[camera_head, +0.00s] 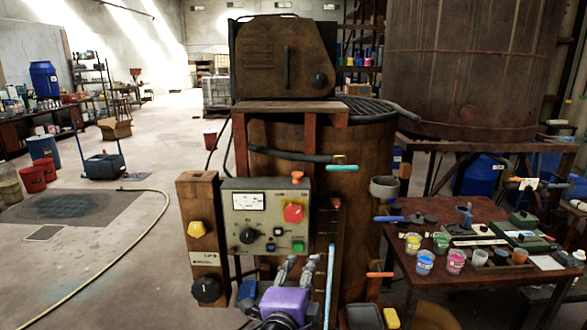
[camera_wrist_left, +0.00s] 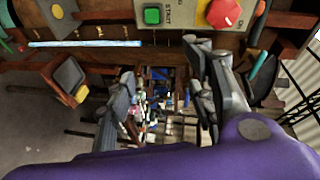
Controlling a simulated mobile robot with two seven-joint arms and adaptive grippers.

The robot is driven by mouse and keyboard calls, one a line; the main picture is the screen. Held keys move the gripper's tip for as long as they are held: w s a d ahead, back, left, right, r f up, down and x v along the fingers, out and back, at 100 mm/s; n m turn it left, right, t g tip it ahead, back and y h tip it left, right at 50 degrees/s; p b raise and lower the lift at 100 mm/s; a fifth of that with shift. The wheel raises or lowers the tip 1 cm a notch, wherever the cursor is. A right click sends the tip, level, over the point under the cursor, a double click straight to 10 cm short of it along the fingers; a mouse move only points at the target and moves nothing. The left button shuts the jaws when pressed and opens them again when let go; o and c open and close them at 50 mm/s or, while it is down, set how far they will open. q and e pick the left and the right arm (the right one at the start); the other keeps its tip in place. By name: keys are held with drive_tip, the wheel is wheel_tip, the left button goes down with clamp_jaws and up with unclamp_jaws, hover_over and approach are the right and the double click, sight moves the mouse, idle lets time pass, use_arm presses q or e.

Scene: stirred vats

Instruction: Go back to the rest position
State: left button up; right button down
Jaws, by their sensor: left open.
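My left gripper (camera_head: 298,266) is at the bottom centre of the head view, just below the control panel, with its purple body under its fingers. In the left wrist view the two grey fingers of the left gripper (camera_wrist_left: 165,66) are spread apart with nothing between them. The control panel (camera_head: 264,223) has a gauge, a red knob (camera_head: 293,212), a black knob (camera_head: 247,236) and a green button (camera_head: 298,246). The red knob (camera_wrist_left: 225,13) and green button (camera_wrist_left: 152,16) also show at the top of the left wrist view. My right gripper is not in view.
A rusty vat (camera_head: 361,220) stands behind the panel. A wooden post (camera_head: 206,257) with yellow and black knobs is at the left. A table (camera_head: 440,262) with paint cups is at the right. A yellow hose (camera_head: 120,255) lies on the open floor at the left.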

use_arm(q)
drive_tip(key=s+a+f+n+g, duration=0.1)
drive_tip(key=s+a+f+n, duration=0.3)
drive_tip(key=f, duration=0.3)
drive_tip(key=s+a+f+n+g, duration=0.1)
drive_tip(key=s+a+f+n, duration=0.2)
drive_tip(key=f+n, duration=0.3)
drive_tip(key=s+a+f+n+g+y, duration=0.2)
drive_tip(key=s+a+f+n, duration=0.2)
drive_tip(key=s+a+f, duration=0.3)
drive_tip(key=s+a+f+n+g+y, duration=0.2)
drive_tip(key=s+a+f+n, duration=0.2)
drive_tip(key=s+f, duration=1)
drive_tip(key=s+a, duration=0.3)
drive_tip(key=s, duration=0.3)
drive_tip(key=shift+s+f+n+g, duration=0.2)
drive_tip(key=shift+f+n+g, duration=0.1)
